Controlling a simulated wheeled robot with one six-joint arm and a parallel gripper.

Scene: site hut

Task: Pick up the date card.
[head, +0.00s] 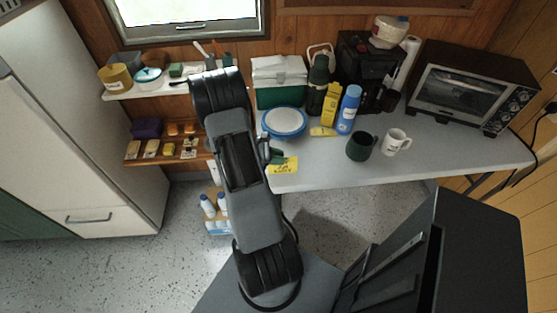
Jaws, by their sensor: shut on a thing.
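The date card (284,167) is yellow with dark print. It shows at the front left edge of the grey table, just right of my arm. My gripper (274,157) is mostly hidden behind my arm; only a small dark part shows at the card's upper left edge. It is shut on the date card. I cannot tell whether the card still touches the table top.
On the table (310,178) stand a blue-rimmed bowl (284,122), a green-white cooler (279,82), a blue bottle (348,109), a dark mug (360,146), a white mug (396,141) and a toaster oven (472,87). The table's front middle is clear.

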